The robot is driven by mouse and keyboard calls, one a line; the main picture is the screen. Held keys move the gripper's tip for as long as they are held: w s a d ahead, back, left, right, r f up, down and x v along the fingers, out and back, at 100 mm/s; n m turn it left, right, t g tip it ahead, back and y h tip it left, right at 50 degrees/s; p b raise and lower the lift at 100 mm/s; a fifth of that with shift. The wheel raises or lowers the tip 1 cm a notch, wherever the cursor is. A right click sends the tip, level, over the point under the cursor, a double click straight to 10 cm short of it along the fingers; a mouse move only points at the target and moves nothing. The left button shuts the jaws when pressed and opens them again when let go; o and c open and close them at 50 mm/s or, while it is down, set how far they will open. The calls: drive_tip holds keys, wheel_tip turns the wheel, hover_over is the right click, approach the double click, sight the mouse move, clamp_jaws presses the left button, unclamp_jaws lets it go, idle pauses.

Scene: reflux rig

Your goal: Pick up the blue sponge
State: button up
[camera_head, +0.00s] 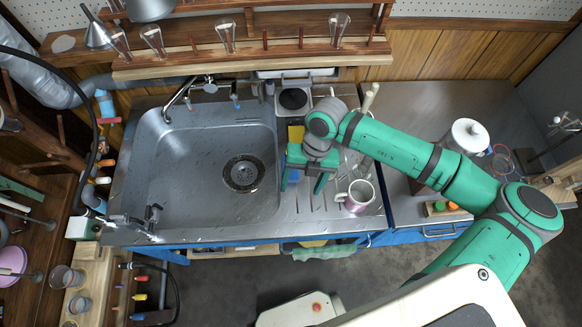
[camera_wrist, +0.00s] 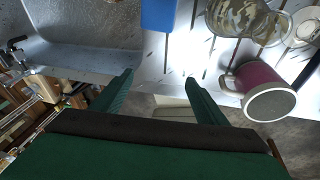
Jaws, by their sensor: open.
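The blue sponge (camera_wrist: 158,15) lies on the steel drainboard, at the top edge of the wrist view and partly cut off. In the head view only a small blue patch of the sponge (camera_head: 294,174) shows beside my gripper, mostly hidden by it. My gripper (camera_head: 304,184) points down over the drainboard, right of the sink basin. Its two green fingers are apart with nothing between them, as the wrist view of the gripper (camera_wrist: 160,78) also shows. The sponge is beyond the fingertips in that view, not between them.
A clear glass vessel (camera_wrist: 245,18) stands close by. A yellow block (camera_head: 296,134) lies behind my gripper. The sink basin (camera_head: 190,180) is on the left.

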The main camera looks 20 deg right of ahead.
drive_tip(key=w+r+t+h, duration=0.1)
drive_tip(key=w+r+h, duration=0.25)
drive_tip(key=w, duration=0.65)
drive_tip(key=shift+t+y, duration=0.25)
drive_tip(key=shift+t, duration=0.05)
drive_tip(key=shift+w+d+f, duration=0.1)
drive_tip(key=shift+d+f, duration=0.05)
drive_tip(key=shift+f, duration=2.3)
drive_tip(key=shift+d+f, duration=0.1)
drive_tip(key=shift+f, duration=2.3)
drive_tip(key=shift+c, duration=0.3)
drive_tip(key=c, duration=1.1)
